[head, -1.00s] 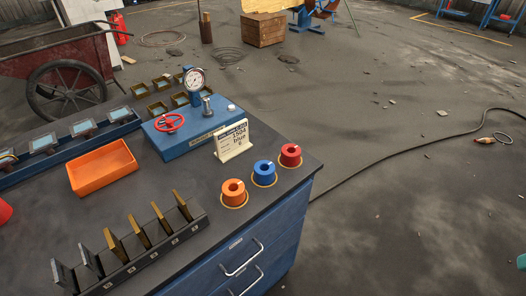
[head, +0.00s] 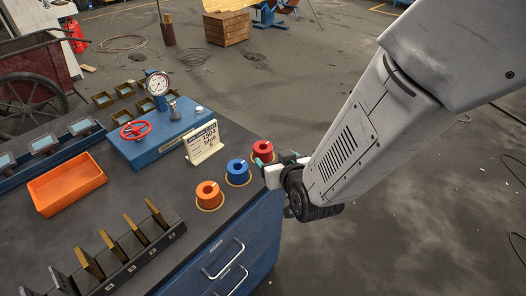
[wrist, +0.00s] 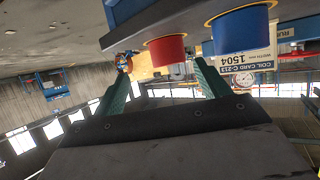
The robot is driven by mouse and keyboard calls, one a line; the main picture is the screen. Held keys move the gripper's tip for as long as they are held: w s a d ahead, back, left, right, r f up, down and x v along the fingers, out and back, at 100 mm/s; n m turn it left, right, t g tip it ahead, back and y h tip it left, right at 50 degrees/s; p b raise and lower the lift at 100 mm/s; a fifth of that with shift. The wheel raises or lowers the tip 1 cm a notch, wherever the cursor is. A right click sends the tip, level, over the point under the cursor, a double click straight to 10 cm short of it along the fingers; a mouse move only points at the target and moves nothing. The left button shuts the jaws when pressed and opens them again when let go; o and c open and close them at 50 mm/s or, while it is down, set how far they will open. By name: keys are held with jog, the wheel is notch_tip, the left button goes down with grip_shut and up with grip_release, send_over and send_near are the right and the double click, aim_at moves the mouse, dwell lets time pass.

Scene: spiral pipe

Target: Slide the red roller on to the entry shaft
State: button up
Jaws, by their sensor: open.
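The red roller (head: 263,149) stands upright at the back right of the bench, in a row with a blue roller and an orange roller. In the wrist view, which is upside down, the red roller (wrist: 167,50) lies between the lines of the two green fingers. My gripper (head: 271,158) is open and empty, low beside the red roller at the bench's right edge. The same gripper (wrist: 163,70) shows no contact that I can make out. A grey upright post (head: 173,110), perhaps the entry shaft, stands on the blue machine (head: 160,145).
The blue roller (head: 238,172) and orange roller (head: 209,195) stand close by. A white card (head: 203,143) stands behind them. An orange tray (head: 67,184) and a rack of upright plates (head: 130,256) occupy the left and front. Floor right of the bench is mostly clear.

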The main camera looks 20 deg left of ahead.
aim_at(266, 152)
jog(key=shift+s+a+f, duration=0.2)
jog(key=shift+a+f, duration=0.1)
jog(key=shift+a, duration=0.2)
jog(key=shift+w+a+f, duration=0.15)
jog(key=shift+a, duration=0.15)
jog(key=x, duration=0.4)
jog(key=r+x, duration=0.1)
jog(key=x, duration=0.2)
jog(key=shift+w+a, duration=0.1)
jog(key=shift+w, duration=0.15)
jog(key=shift+c, duration=0.3)
jog(key=c, duration=1.1)
jog(key=shift+c, duration=0.2)
jog(key=shift+r, duration=0.2)
